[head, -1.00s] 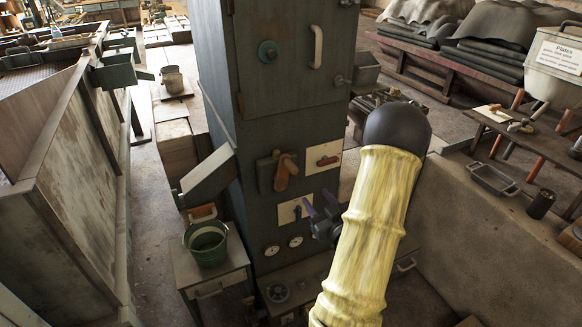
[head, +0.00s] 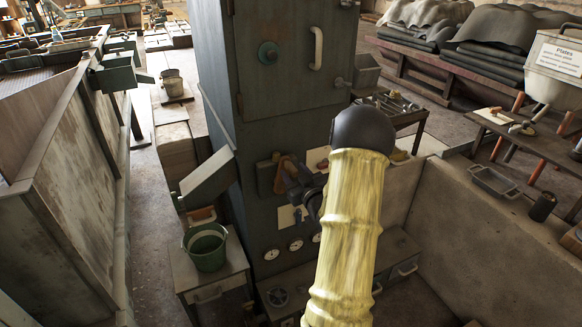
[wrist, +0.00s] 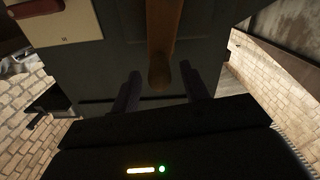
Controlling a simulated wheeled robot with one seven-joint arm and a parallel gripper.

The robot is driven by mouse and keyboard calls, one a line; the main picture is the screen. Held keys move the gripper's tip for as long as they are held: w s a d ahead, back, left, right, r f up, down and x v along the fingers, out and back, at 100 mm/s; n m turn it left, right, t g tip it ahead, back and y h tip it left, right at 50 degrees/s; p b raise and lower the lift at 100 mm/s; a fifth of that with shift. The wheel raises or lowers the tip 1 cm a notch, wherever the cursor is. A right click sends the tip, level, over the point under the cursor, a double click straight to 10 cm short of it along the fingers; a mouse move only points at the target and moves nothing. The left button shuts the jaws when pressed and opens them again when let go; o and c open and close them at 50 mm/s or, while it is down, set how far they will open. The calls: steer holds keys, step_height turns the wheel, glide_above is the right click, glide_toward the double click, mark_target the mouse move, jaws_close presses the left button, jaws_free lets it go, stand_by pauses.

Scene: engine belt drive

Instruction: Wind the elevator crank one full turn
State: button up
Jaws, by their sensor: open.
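The crank with its orange-brown wooden handle (head: 281,163) is on the front of the tall dark cabinet (head: 290,120); my gripper partly covers it in the head view. In the wrist view the handle (wrist: 163,45) comes down from the top edge, and its rounded end lies between the two dark fingers. My gripper (wrist: 160,72) is open, with one finger on each side of the handle and a visible gap to both. In the head view my gripper (head: 290,185) is at the handle, in front of the cabinet.
A red handle on a cream plate (head: 317,158) sits right of the crank, partly hidden. Round gauges (head: 295,244) are below. A green bucket (head: 206,247) stands on a small table at the left. A low concrete wall (head: 470,235) is at the right.

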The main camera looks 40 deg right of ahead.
steer(key=shift+x, duration=1.5)
jaws_close()
steer(key=shift+d, duration=0.1)
